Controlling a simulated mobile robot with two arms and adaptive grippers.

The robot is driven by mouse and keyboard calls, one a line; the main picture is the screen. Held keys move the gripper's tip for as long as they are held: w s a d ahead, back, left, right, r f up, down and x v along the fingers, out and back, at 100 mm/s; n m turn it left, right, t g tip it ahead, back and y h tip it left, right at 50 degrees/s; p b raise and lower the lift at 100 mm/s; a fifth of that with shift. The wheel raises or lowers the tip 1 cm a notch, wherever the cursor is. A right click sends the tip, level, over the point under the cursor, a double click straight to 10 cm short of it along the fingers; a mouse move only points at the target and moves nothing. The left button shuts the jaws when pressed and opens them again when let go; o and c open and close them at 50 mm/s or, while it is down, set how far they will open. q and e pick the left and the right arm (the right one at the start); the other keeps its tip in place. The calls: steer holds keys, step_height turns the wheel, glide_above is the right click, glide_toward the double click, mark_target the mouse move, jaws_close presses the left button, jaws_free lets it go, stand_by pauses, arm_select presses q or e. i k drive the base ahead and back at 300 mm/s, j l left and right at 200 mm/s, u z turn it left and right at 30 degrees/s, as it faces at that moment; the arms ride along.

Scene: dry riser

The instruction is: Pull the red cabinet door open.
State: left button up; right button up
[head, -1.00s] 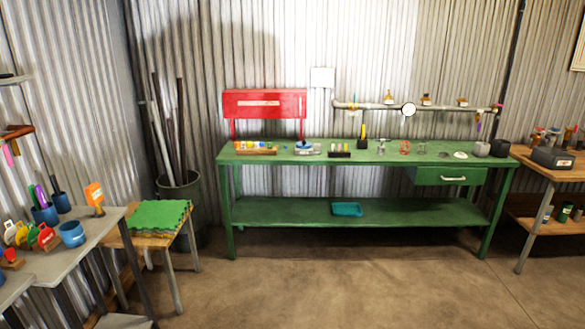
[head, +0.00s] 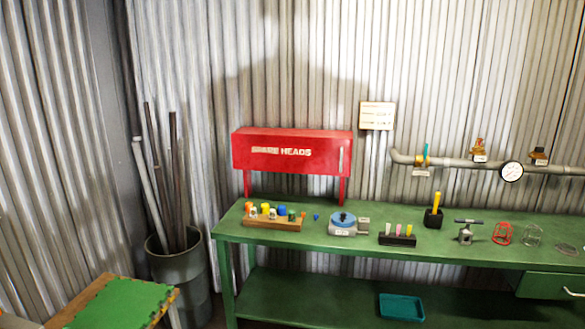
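The red cabinet (head: 245,163) stands on red legs at the back left of the green workbench, against the corrugated wall. Its front door (head: 290,165) is shut and carries white lettering, of which "HEADS" is readable. A pale vertical handle (head: 341,160) sits near the door's right edge. Neither of my grippers shows in the head view.
The green workbench (head: 375,252) holds a wooden rack (head: 271,223) of coloured pieces, a blue-topped device (head: 343,222) and a black block (head: 397,240) in front of the cabinet. A bin of pipes (head: 180,272) and a green-matted table (head: 115,304) stand at left.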

mark_target(310, 152)
steer(key=i+l+z, duration=0.35)
steer(key=i+j+z, duration=0.2)
steer(key=i+z, duration=0.25)
steer(key=i+j+z, duration=0.25)
steer(key=z, duration=0.25)
